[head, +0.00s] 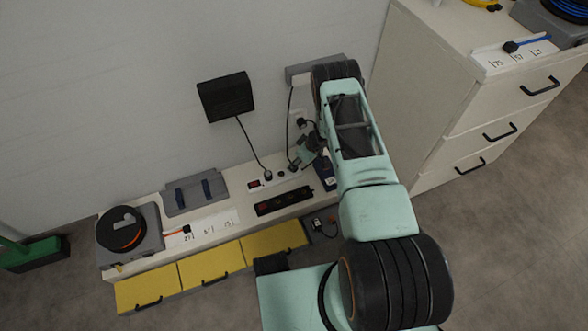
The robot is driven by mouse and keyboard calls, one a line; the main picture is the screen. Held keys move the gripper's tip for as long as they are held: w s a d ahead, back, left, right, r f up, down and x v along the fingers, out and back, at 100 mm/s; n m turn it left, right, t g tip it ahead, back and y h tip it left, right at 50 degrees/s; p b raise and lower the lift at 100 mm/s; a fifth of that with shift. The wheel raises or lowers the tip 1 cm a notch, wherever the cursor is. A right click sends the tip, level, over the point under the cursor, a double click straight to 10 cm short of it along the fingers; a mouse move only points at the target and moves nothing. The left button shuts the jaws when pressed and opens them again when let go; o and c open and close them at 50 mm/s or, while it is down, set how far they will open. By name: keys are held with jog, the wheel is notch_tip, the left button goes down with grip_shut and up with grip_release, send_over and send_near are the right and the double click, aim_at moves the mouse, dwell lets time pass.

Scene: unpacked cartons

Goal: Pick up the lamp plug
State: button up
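A dark plug (268,175) sits at a white power strip (254,186) on the low bench, its cable running up to a black box (226,96) on the wall. A second cable hangs from a grey bar (305,73) and ends near my gripper (298,160). Another plug (318,224) with a dark cable lies low in front of the bench. I cannot tell which plug is the lamp's. My gripper is low over the bench, right of the white strip, small and partly hidden by my arm; its opening and any held thing are unclear.
A black power strip (283,201) lies in front of the white one. A grey unit with an orange-and-black reel (122,230) stands at the bench's left end, above yellow drawers (211,266). A tall drawer cabinet (450,95) stands to the right.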

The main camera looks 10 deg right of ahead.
jog(key=x, duration=0.1)
jog(key=b+x, duration=0.1)
jog(key=x, duration=0.1)
jog(key=d+b+x, duration=0.1)
jog(key=x, duration=0.1)
jog(key=shift+f, duration=0.15)
jog(key=shift+w+a+f+b, duration=0.15)
jog(key=shift+w+f+b, duration=0.1)
jog(key=shift+f+b, duration=0.15)
jog(key=shift+c, duration=0.6)
grip_shut()
jog(key=shift+r, duration=0.1)
